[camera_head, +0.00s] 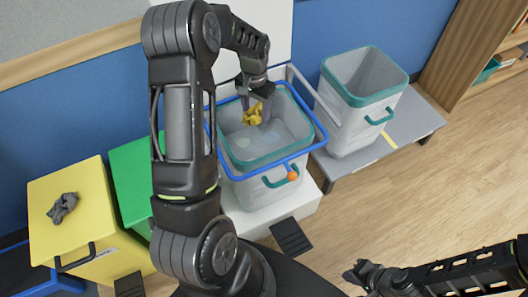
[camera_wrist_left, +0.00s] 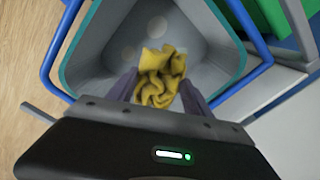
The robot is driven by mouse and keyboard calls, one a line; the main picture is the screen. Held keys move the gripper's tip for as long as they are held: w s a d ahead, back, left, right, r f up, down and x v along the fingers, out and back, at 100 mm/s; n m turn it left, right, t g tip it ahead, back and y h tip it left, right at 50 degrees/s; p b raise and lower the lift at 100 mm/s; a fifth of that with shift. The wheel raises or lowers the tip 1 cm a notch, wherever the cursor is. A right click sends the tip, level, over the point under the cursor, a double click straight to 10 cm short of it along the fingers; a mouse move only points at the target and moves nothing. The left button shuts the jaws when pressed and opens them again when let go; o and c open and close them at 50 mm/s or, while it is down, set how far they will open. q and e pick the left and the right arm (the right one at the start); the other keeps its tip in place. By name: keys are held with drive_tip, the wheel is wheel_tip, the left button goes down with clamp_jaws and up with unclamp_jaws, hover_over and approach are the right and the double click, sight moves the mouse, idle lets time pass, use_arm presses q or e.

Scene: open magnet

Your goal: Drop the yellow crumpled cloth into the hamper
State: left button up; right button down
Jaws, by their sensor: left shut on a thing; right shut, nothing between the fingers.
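The yellow crumpled cloth (camera_head: 252,114) is held between the fingers of my left gripper (camera_head: 257,108), over the open mouth of the hamper (camera_head: 262,161). The hamper is a grey-white bin with a teal rim, and a blue frame runs around its top. In the left wrist view the cloth (camera_wrist_left: 158,76) sits between the two fingertips, with the hamper's grey inside walls (camera_wrist_left: 215,45) around and beneath it. My right gripper (camera_head: 362,276) is shut and empty at the lower right, above the floor.
A second grey bin with a teal rim (camera_head: 340,90) stands to the right on a grey platform (camera_head: 415,125). On the left are a yellow bin (camera_head: 95,215) with a dark grey crumpled cloth (camera_head: 62,207) on its lid and a green bin (camera_head: 130,175). Wooden floor (camera_head: 400,210) is clear at right.

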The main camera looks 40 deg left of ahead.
use_arm(q)
drive_tip(key=shift+f+b, duration=0.55)
drive_tip(key=shift+f, duration=0.75)
drive_tip(key=o, duration=1.4)
drive_tip(key=shift+r, duration=0.1)
wheel_tip(320, 180, up, 8)
drive_tip(key=shift+f, duration=0.15)
